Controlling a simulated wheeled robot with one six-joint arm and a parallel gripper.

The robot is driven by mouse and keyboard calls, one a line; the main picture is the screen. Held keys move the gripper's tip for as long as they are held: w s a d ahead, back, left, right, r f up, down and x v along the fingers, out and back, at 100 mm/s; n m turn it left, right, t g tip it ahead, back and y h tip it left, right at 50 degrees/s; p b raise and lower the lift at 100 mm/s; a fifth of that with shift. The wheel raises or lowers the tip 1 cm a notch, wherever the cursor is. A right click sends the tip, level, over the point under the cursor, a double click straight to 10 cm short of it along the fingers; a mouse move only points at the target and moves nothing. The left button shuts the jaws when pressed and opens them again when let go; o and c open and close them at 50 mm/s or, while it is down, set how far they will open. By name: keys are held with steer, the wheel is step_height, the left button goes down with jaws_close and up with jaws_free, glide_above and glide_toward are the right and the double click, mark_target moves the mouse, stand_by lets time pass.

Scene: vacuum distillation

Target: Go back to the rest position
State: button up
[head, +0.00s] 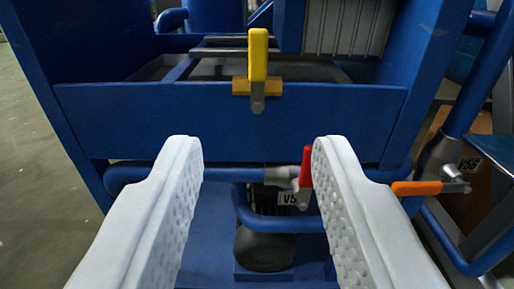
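My gripper (256,160) is open in the head view, with its two white, dimpled fingers wide apart and nothing between them. A yellow valve handle (258,56) stands upright on the blue panel ahead, beyond and above the fingertips. A red valve handle (306,167) shows upright just left of the right fingertip, on a pipe behind it. A tag beside it, starting "V5", is partly hidden by the right finger.
A blue frame with a crosswise panel (180,120) fills the view ahead. Blue pipes (275,222) and a dark rounded body (264,248) lie below it. An orange valve handle (417,188) lies level at right, near a "V56" tag (468,164). Open floor (35,170) shows at left.

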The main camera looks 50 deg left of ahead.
steer(key=s+a+r+m+g+h, duration=0.25)
steer(key=s+a+r, duration=0.25)
steer(key=s+r, duration=0.25)
steer(key=s+a+r+m+g+h, duration=0.1)
steer(key=s+a+r+g+h, duration=0.25)
steer(key=s+a+r, duration=0.35)
steer(key=s+r+m+t+h, duration=0.3)
steer(key=s+r+t, duration=0.3)
steer(key=s+r, duration=0.6)
steer(key=s+r+m+t+h, duration=0.4)
steer(key=s+r, duration=0.9)
steer(key=r, duration=0.6)
steer(key=t+h, duration=0.1)
steer(key=t, duration=0.1)
steer(key=shift+s+d+t+h, duration=0.15)
steer(key=shift+t+h, duration=0.15)
steer(key=shift+t, duration=0.1)
steer(key=shift+f+m, duration=0.1)
steer(key=shift+m, duration=0.15)
